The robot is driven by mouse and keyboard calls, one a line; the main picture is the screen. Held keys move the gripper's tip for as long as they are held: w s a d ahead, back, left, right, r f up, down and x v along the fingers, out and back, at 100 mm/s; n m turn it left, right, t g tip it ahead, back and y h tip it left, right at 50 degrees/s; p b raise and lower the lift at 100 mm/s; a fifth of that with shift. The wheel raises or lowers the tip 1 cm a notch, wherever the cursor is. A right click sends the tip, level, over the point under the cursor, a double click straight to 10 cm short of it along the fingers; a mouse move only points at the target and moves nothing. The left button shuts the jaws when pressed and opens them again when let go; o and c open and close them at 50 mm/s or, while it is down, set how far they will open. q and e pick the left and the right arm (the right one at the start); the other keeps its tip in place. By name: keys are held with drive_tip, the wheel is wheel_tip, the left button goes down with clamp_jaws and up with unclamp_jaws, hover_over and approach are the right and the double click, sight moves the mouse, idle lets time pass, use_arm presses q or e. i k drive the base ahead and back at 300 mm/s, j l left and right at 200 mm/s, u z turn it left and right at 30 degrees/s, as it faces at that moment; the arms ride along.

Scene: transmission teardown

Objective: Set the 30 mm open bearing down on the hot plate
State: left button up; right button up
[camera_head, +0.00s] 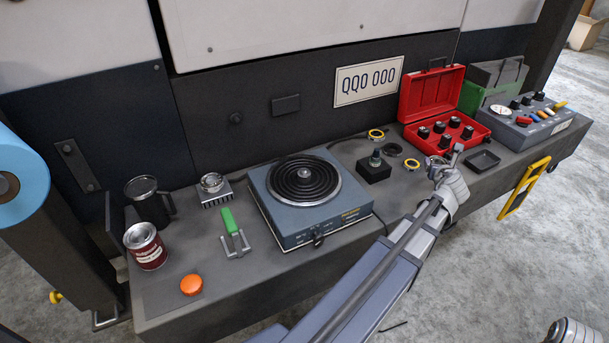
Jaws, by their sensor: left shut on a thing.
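The hot plate (348,221) is a blue-grey box with a round black ringed top and a small silver piece at its centre. It stands left of the middle of the bench. My left gripper (447,161) is to the right of the hot plate, over the right part of the bench. It is shut on a small metallic ring-like part (436,160), which looks like the 30 mm open bearing. The fingers hide much of it, and its exact outline is too small to tell. My right gripper's fingers are not in view.
Between hot plate and gripper are a black block (374,171) with an upright part, two gold rings (376,134) (412,164) and a dark ring (391,150). A red case (432,95) stands behind; a black tray (483,160) lies right. A green-handled tool (229,221) lies left.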

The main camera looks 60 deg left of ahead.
sight(303, 173)
drive_tip(key=k+l, duration=0.1)
drive_tip(key=k, duration=0.95)
drive_tip(key=k+j, duration=0.4)
drive_tip(key=k, duration=0.15)
drive_tip(key=j, duration=0.75)
drive_tip(key=i+j, duration=0.2)
drive_tip(key=i+l, duration=0.2)
drive_tip(key=l, duration=0.1)
